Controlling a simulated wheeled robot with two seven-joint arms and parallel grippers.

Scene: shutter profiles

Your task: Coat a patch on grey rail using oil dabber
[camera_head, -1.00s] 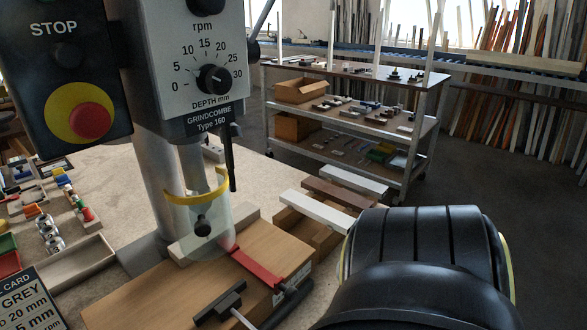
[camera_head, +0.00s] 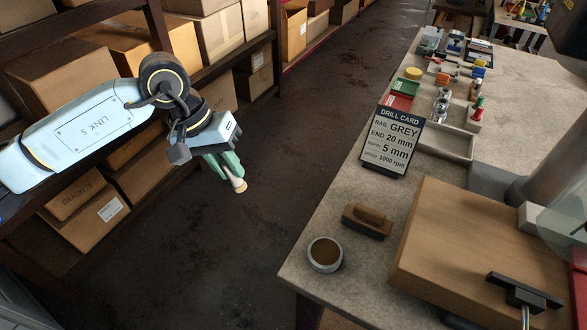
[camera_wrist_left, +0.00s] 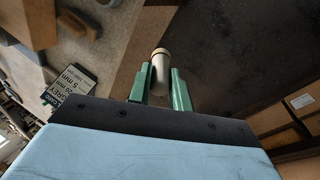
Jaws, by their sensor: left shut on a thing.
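My left gripper (camera_head: 226,166) has green fingers and is shut on the oil dabber (camera_head: 239,185), a short pale stick with a rounded end. It holds the dabber in the air over the floor, left of the bench and apart from it. In the left wrist view the dabber (camera_wrist_left: 160,68) sits between the fingers, its round end pointing away from the wrist. A round metal cup (camera_head: 325,254) with brown contents stands on the bench's near left corner. I cannot make out the grey rail in either current view. My right gripper is out of view.
The bench (camera_head: 335,205) carries a drill card (camera_head: 393,139) reading GREY, a brown wooden-handled block (camera_head: 367,221), a wooden board (camera_head: 450,230) with a black clamp (camera_head: 522,291), and small coloured parts behind. Shelves with boxes (camera_head: 70,76) stand left. Dark floor lies between.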

